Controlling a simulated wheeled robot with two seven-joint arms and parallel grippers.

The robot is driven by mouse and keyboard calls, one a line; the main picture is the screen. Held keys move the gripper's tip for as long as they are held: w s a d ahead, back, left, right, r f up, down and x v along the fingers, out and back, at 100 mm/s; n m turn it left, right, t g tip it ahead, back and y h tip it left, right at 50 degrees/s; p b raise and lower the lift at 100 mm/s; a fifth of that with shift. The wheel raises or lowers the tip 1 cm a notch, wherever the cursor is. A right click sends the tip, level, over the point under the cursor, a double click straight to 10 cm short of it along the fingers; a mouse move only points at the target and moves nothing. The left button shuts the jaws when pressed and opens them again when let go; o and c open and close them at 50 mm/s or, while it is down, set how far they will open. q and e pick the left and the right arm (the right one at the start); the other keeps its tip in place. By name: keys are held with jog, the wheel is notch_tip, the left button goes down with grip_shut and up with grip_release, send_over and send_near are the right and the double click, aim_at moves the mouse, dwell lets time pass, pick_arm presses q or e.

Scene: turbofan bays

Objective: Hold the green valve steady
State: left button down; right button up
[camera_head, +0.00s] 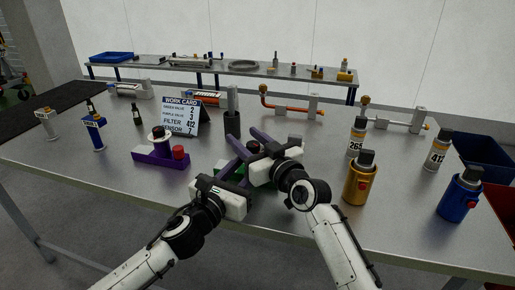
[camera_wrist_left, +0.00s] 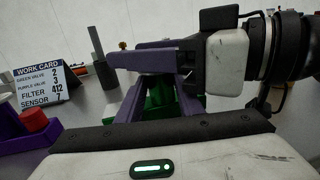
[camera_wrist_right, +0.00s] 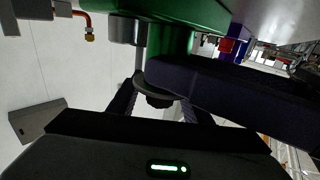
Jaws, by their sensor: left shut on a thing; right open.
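The green valve (camera_head: 242,173) is mostly hidden behind my grippers near the front middle of the table. My left gripper (camera_wrist_left: 160,100) is shut on its green body (camera_wrist_left: 158,92). In the right wrist view the green valve (camera_wrist_right: 185,45) fills the top, with a dark round part below it. My right gripper (camera_head: 247,142) is open, its fingers reaching across the valve above my left gripper. In the right wrist view the dark round part lies between my right fingers (camera_wrist_right: 158,105); whether they touch it I cannot tell.
A purple valve (camera_head: 150,157) with a red knob stands to the left. The work card (camera_head: 180,115) and a dark cup (camera_head: 232,122) stand behind. Gold (camera_head: 359,183) and blue (camera_head: 458,199) canisters stand to the right. The table's front left is clear.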

jog(key=v, duration=1.1)
jog(key=shift+s, duration=0.2)
pick_arm(q)
jog(key=c, duration=1.2)
grip_release()
jog(key=shift+o, duration=0.2)
